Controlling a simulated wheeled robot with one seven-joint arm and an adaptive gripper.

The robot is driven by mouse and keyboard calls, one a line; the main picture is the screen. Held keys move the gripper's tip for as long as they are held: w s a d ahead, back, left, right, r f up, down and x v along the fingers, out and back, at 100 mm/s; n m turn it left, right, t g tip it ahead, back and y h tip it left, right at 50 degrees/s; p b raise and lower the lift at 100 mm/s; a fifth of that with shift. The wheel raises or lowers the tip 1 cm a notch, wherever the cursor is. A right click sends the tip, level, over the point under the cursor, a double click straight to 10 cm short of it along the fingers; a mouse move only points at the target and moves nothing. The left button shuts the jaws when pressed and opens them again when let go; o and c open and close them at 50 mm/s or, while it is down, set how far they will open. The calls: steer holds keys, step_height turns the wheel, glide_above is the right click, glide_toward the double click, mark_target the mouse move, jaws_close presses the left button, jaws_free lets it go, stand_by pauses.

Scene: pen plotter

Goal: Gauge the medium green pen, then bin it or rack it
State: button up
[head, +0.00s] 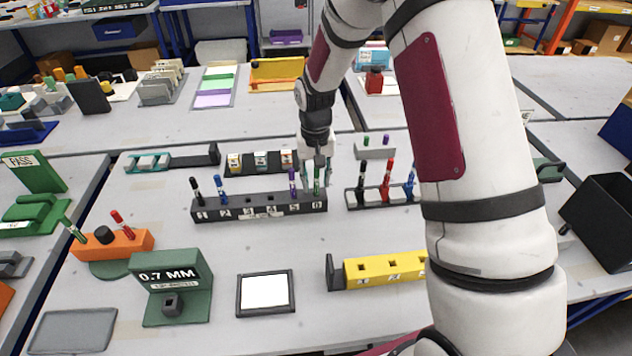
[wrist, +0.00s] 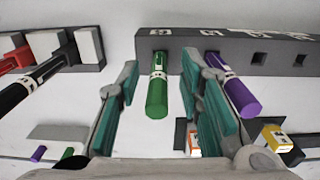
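A green pen (head: 317,182) stands upright in the slot at the right end of a dark numbered rack (head: 260,208), the slot marked 6. In the wrist view the green pen (wrist: 157,92) lies between the teal pads of my gripper (wrist: 160,75), with a gap on both sides. My gripper (head: 317,172) is open around the pen's upper part. A black open bin (head: 604,228) is at the far right.
A purple pen (wrist: 232,95) stands close beside one finger. A second rack (head: 375,198) with black, red and blue pens is just right. A white pad (head: 265,292) and a yellow block (head: 385,270) are in front. An orange holder (head: 115,244) has green and red pens.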

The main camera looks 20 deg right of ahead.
step_height(320, 180, up, 10)
steer(key=shift+r, duration=0.2)
stand_by(0.5)
steer(key=s+r+n+t, duration=0.2)
steer(key=s+r+t, duration=0.1)
steer(key=s+r, duration=1.6)
steer(key=s+f+t, duration=0.1)
steer(key=s+f, duration=0.1)
steer(key=s, duration=1)
steer(key=shift+d, duration=0.15)
steer(key=shift+f, duration=0.1)
